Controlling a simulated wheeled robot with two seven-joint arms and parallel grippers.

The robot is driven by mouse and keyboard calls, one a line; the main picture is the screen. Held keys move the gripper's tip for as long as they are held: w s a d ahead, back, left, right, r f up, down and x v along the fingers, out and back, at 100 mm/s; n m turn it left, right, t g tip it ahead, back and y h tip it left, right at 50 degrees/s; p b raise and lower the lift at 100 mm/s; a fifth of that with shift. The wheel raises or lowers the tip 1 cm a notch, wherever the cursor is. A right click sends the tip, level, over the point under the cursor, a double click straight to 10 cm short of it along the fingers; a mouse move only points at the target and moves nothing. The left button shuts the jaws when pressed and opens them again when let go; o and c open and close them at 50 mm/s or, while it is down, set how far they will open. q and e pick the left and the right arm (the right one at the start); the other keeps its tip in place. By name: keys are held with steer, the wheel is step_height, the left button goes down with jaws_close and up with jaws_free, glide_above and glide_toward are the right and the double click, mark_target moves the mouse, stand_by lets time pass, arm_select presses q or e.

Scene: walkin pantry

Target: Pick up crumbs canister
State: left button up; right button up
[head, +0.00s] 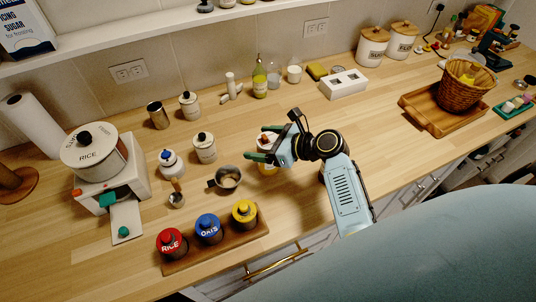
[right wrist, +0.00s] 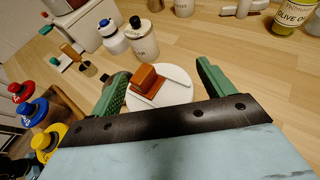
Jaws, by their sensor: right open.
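A white round canister with a wooden, orange-brown block-like knob on its lid (right wrist: 172,92) stands between my right gripper's fingers in the right wrist view. In the head view its lid (head: 267,141) shows partly behind my right gripper (head: 262,145). My right gripper, with green fingers, is open, one finger on each side of the lid; it also shows in the right wrist view (right wrist: 165,86). I cannot tell whether the fingers touch it. No crumbs label is readable; this canister's front is hidden. My left gripper is not in view.
White black-knobbed canisters (head: 204,149) (head: 190,106), a metal cup (head: 228,178) and a wooden tray (head: 190,262) with red, blue and yellow jars lie left of my right gripper. A rice dispenser (head: 95,160) stands far left.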

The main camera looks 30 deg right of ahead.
steer(key=c, duration=1.2)
steer(key=shift+o, duration=0.2)
steer(key=shift+r, duration=0.1)
